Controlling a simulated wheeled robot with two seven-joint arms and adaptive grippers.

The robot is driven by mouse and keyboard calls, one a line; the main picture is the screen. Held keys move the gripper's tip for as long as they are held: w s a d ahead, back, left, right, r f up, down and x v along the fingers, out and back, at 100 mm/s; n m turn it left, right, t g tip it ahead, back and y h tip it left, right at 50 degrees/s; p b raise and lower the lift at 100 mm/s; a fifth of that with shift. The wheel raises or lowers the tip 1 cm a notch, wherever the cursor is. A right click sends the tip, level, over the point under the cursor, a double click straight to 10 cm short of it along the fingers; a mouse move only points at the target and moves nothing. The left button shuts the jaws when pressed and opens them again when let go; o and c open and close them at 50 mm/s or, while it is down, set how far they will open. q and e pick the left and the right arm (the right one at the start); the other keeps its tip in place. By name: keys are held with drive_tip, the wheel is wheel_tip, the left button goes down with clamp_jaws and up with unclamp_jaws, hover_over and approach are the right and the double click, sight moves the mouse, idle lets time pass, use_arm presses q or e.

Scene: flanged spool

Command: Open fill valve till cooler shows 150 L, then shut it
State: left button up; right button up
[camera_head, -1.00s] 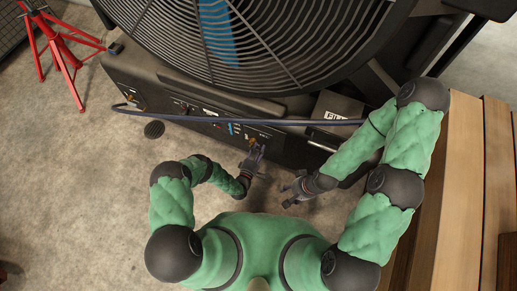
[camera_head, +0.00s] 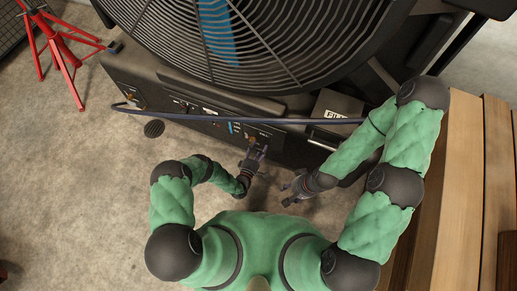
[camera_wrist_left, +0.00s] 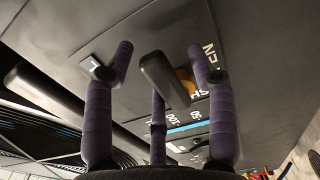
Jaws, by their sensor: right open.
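The cooler (camera_head: 180,82) is a large black unit with a round fan grille on top and a control panel along its lower front. In the left wrist view, a dark valve lever (camera_wrist_left: 165,80) on a brass stem (camera_wrist_left: 187,82) sits on the panel, with partly hidden white lettering ending in "EN" beside it. My left gripper (camera_head: 256,153) is at this part of the panel. Its purple fingers (camera_wrist_left: 160,70) are open and spread on both sides of the lever, with a gap showing. My right gripper (camera_head: 290,190) is open and empty, low and right of it.
A dark hose (camera_head: 230,120) runs across the cooler's front. A box marked "FILL" (camera_head: 338,104) sits at the right. A red stand (camera_head: 60,48) is at the upper left, wooden boards (camera_head: 465,180) at the right.

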use_arm(q)
drive_tip(key=v, duration=1.2)
idle(0.5)
